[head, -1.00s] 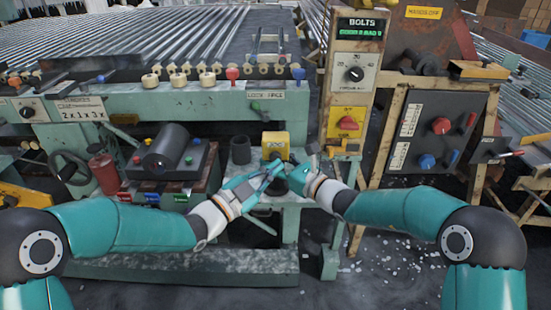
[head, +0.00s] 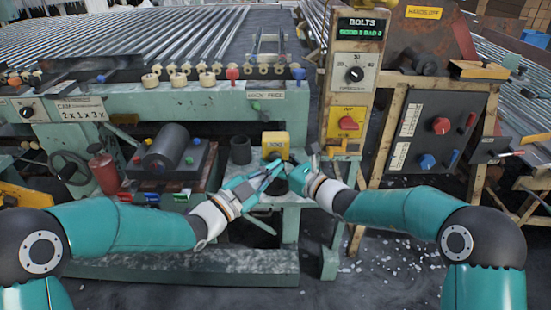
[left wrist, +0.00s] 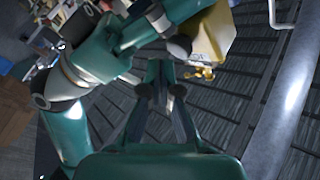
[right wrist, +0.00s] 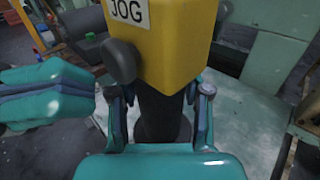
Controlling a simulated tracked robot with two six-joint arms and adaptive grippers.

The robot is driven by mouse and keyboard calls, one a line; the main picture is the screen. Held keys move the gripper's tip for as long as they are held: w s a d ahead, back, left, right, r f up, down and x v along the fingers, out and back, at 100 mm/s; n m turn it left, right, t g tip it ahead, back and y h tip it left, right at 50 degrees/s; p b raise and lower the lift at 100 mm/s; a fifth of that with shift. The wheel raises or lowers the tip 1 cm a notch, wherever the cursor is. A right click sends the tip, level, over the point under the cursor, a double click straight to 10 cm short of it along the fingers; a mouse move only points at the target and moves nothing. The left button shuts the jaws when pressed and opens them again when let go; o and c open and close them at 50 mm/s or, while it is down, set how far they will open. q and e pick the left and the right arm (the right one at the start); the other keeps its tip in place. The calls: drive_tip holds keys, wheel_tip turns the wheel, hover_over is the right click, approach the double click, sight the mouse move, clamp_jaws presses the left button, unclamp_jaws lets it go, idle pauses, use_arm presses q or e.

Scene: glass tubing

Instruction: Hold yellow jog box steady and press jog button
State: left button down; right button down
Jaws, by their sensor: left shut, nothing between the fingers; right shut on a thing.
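The yellow jog box (head: 276,145) stands upright on a green ledge in the middle of the head view. In the right wrist view the yellow jog box (right wrist: 175,40) shows a white JOG label and a dark round jog button (right wrist: 120,60) on its face. My right gripper (right wrist: 160,100) has its fingers on both sides of the dark stem (right wrist: 158,118) under the box and is shut on it. My left gripper (head: 276,171) is shut and empty, just in front of the box. In the left wrist view its fingertips (left wrist: 161,85) are apart from the box (left wrist: 212,32).
A panel with a dark roller (head: 167,147) and a red canister (head: 104,173) are farther left. A control post with a red switch (head: 348,123) rises at the right. The ledge (right wrist: 240,125) beside the stem is clear.

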use_arm(q)
drive_tip(key=shift+w, duration=0.2)
drive_tip(key=shift+w, duration=0.25)
drive_tip(key=shift+w+r, duration=0.1)
drive_tip(key=shift+w, duration=0.35)
idle(0.6)
drive_tip(key=shift+s, duration=0.9)
drive_tip(key=s, duration=0.5)
idle(0.5)
idle(1.5)
